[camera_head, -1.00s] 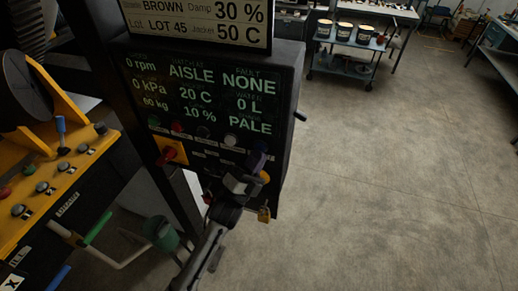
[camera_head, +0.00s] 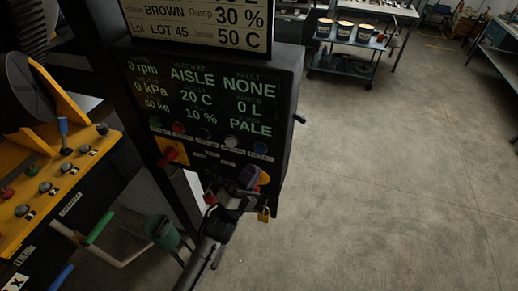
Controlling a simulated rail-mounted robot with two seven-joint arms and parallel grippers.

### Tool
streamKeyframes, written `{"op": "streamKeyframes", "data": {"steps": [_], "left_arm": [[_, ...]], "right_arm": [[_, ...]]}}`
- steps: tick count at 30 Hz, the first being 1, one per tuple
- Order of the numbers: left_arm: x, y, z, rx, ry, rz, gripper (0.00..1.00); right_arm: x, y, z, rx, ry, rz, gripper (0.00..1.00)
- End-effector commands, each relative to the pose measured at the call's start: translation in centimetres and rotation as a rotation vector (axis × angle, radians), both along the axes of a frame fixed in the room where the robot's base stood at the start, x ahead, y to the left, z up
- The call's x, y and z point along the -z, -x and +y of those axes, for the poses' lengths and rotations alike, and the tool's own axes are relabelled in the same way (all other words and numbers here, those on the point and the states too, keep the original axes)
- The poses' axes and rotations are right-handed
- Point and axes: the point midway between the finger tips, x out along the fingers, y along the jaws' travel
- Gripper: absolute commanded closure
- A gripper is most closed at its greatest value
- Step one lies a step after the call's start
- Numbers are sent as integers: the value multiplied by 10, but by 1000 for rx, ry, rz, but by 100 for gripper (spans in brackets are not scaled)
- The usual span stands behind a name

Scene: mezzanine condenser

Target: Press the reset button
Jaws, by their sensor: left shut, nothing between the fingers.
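The black control box (camera_head: 285,130) has a lit display and a row of small buttons under it. The row holds a green button (camera_head: 154,122), a red button (camera_head: 179,127), a white button (camera_head: 231,141) and a blue button (camera_head: 260,148) at the right end. The labels are too small to read, so I cannot tell which is marked reset. My left gripper (camera_head: 250,173) is shut and empty, just below the blue button in the picture and apart from it. It partly hides a yellow part on the box's lower right. My right gripper is not in view.
A red rotary switch (camera_head: 168,157) on a yellow plate sits at the box's lower left. A padlock (camera_head: 264,214) hangs below the box. A yellow console (camera_head: 60,175) with several knobs stands at the left. The floor to the right is clear.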

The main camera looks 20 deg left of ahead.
Motion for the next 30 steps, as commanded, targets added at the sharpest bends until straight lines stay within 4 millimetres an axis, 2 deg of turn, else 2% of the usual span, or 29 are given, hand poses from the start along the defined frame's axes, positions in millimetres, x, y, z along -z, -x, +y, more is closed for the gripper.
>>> {"op": "streamKeyframes", "data": {"steps": [9, 30], "left_arm": [[-1, 21, 0, 0, 1, -1, 100], [0, 22, 0, -1, -1, 0, 100]], "right_arm": [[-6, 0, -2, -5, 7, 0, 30], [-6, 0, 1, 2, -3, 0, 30]]}}
